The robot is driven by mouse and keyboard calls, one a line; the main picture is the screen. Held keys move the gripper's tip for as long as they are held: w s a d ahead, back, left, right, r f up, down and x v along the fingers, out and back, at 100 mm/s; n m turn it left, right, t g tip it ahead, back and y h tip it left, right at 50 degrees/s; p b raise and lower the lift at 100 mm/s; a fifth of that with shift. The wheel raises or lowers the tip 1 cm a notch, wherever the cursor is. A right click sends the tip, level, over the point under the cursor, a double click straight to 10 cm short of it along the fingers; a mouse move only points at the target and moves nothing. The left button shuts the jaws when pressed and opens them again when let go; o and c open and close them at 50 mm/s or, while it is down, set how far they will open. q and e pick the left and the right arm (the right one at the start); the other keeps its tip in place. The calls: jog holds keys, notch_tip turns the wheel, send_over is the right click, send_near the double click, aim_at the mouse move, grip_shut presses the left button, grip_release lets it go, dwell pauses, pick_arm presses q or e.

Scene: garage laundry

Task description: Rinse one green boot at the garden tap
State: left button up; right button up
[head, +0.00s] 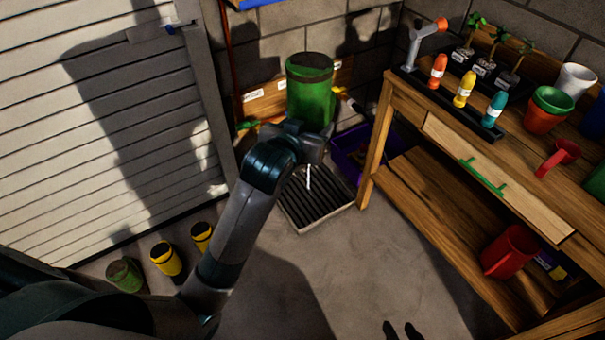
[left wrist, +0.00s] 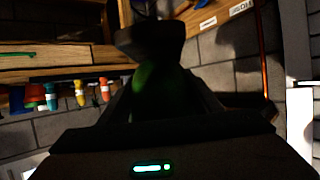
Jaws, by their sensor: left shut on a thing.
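A green boot (head: 310,100) with a brown, muddy-looking upper end is held up near the back wall in the head view. My left gripper (head: 312,135) is shut on it from below; my wrist hides the fingertips. In the left wrist view the boot (left wrist: 155,78) is dark and shadowed between the fingers. A second green boot (head: 124,275) stands on the floor at the lower left. A grated drain tray (head: 318,205) lies below the held boot, with a thin white streak above it. I cannot make out the tap clearly. My right gripper (head: 401,331) shows two separated fingertips at the bottom edge, empty.
Two yellow boots (head: 166,258) stand beside the floor boot, by the shutter door (head: 100,120). A wooden workbench (head: 405,100) with bottles, pots and seedlings fills the right side. A purple crate (head: 352,155) sits behind its leg. The floor in the middle is clear.

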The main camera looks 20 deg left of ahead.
jog(key=shift+r, duration=0.2)
jog(key=shift+r+p, duration=0.45)
jog(key=shift+p, duration=0.15)
jog(key=shift+r+p, duration=0.7)
dwell(1.1)
jog(key=shift+r+p, duration=0.35)
jog(key=shift+r, duration=0.2)
dwell(0.5)
jog(key=shift+r+p, duration=0.25)
jog(key=shift+p, duration=0.2)
jog(key=shift+r, duration=0.15)
dwell(0.4)
jog(key=shift+r+p, duration=0.35)
jog(key=shift+p, duration=0.15)
jog(key=shift+r+p, duration=0.3)
dwell(0.4)
